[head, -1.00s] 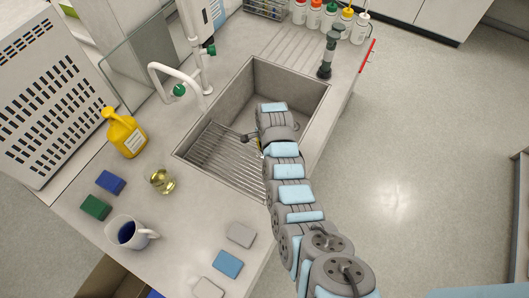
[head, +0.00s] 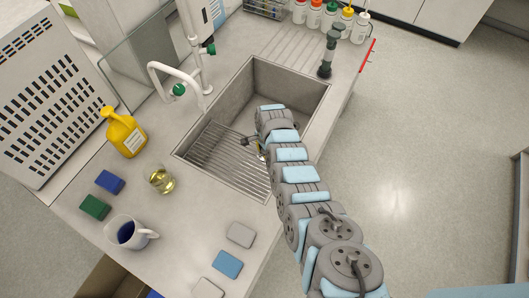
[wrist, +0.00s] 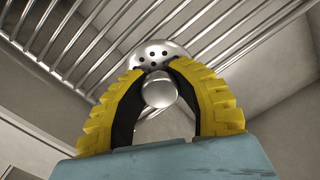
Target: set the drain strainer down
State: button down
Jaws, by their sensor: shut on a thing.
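The drain strainer (wrist: 165,50) is a shiny metal dome with small holes and a round knob. In the wrist view, my gripper (wrist: 158,80) has its two yellow, dark-lined fingers shut around the strainer's knob. In the head view, my gripper is over the sink (head: 295,88), near the right end of the ribbed metal rack (head: 222,158). My arm hides most of the gripper there, and I cannot make out the strainer in that view. The rack's bars also show behind the strainer in the wrist view (wrist: 95,40); I cannot tell whether they touch.
A white tap (head: 180,75) stands behind the sink. A dark upright tool (head: 328,55) stands by the sink's far right corner. A yellow bottle (head: 125,133), a beaker of yellow liquid (head: 161,181) and a mug (head: 127,233) stand on the left counter. Sponges lie in front.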

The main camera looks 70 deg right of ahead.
jog(key=shift+f, duration=0.25)
jog(key=shift+f, duration=0.15)
jog(key=c, duration=0.9)
grip_release()
jog(key=shift+d+r, duration=0.1)
jog(key=shift+r, duration=2.3)
jog(key=shift+s+r, duration=0.15)
jog(key=shift+r, duration=1.75)
jog(key=shift+s+r, duration=0.15)
jog(key=shift+r, duration=1.75)
